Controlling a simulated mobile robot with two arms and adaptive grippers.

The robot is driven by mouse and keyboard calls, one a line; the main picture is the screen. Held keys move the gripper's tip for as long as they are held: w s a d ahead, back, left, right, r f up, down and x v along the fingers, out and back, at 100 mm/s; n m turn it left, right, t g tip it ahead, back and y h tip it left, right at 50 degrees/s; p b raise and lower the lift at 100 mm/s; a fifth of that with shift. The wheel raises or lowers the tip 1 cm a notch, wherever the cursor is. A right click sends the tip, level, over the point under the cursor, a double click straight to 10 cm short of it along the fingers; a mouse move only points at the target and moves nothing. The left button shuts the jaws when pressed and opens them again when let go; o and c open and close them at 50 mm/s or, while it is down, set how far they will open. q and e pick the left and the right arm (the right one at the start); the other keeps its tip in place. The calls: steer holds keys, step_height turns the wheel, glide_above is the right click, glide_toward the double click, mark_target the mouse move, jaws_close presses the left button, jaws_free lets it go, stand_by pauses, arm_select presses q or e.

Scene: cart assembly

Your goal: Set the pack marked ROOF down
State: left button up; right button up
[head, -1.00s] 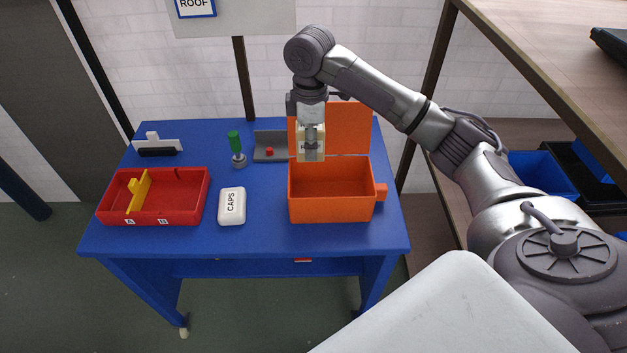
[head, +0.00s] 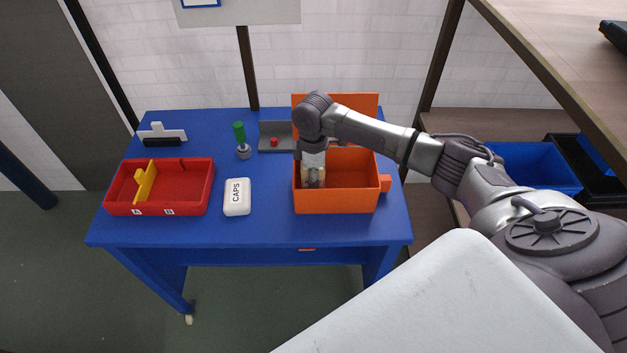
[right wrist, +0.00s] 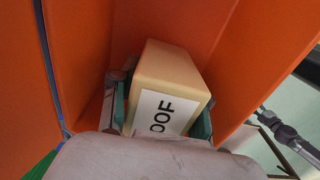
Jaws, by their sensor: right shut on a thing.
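The pack marked ROOF is a cream block with a white label, seen in the right wrist view (right wrist: 172,85); "OOF" shows and the rest of the word is hidden. My right gripper (head: 313,184) is shut on it, with a finger on each side (right wrist: 160,112). In the head view the gripper points down inside the left part of the open orange box (head: 345,202). Orange walls surround the pack in the right wrist view. I cannot tell whether the pack touches the box floor. My left gripper is not in view.
On the blue table (head: 260,228) stand a red tray (head: 190,200) with a yellow divider, a white CAPS pack (head: 237,197), a green-handled tool (head: 240,138) and a grey tray (head: 270,147). The orange lid (head: 350,108) stands up behind the box.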

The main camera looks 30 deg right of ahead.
step_height(320, 180, down, 2)
steer(key=shift+f, duration=0.1)
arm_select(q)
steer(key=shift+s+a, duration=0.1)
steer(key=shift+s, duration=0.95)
arm_select(e)
steer(key=o, duration=1.2)
steer(key=shift+f, duration=0.15)
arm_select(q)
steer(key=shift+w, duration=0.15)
arm_select(e)
steer(key=shift+o, duration=0.2)
steer(key=shift+r, duration=0.3)
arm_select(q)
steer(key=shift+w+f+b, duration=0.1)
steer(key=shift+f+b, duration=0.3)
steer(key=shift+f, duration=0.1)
arm_select(e)
step_height(320, 180, up, 12)
steer(key=shift+f, duration=0.1)
